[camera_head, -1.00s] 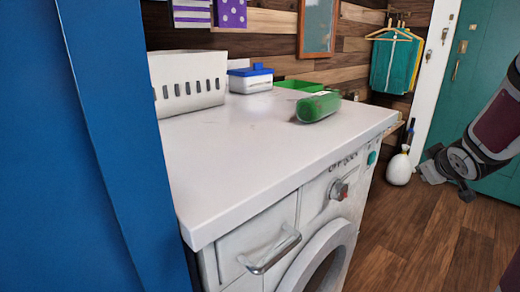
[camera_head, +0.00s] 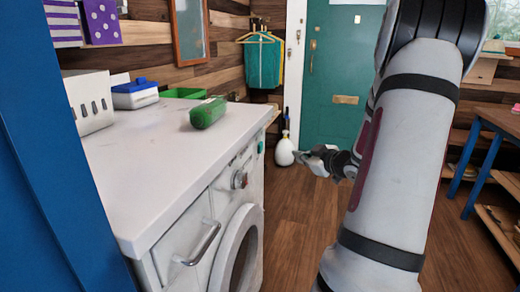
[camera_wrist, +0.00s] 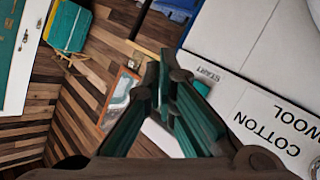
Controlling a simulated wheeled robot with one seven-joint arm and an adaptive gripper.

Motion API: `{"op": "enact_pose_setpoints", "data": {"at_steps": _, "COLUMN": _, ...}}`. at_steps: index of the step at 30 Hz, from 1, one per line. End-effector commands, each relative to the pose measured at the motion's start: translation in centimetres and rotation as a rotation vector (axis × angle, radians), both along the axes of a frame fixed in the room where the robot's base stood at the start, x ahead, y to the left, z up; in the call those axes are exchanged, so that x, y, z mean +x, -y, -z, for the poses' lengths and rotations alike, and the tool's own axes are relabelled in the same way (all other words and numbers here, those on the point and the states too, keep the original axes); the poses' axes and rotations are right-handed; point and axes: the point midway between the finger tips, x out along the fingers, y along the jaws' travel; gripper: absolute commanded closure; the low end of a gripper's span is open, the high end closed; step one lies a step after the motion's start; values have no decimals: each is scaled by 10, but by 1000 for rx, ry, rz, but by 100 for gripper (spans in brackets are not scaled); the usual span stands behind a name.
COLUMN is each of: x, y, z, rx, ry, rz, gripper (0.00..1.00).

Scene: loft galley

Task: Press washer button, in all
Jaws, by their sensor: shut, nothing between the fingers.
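The white washer (camera_head: 205,222) stands left of centre in the head view, its front facing right. A round teal button (camera_head: 261,147) sits at the far end of its front panel, beyond the dial (camera_head: 240,179). My gripper (camera_head: 301,157) is right of the button, with a visible gap between them. In the wrist view my gripper (camera_wrist: 161,75) has its fingers together and empty. The panel there (camera_wrist: 240,95) shows START, COTTON and WOOL. A teal patch, seemingly the button (camera_wrist: 200,88), shows beside a finger, partly hidden.
A white bottle (camera_head: 284,152) stands on the floor near the teal door (camera_head: 345,70). Wooden floor is clear before the washer.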

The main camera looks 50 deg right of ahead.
Motion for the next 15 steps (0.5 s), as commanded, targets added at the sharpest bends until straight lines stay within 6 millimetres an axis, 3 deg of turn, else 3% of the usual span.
{"op": "enact_pose_setpoints", "data": {"at_steps": 5, "x": 7, "y": -3, "z": 0, "rx": -1, "ry": 1, "rz": -1, "gripper": 100}}
{"op": "enact_pose_setpoints", "data": {"at_steps": 15, "x": 47, "y": -19, "z": 2, "rx": -3, "ry": 0, "rz": -3, "gripper": 100}}
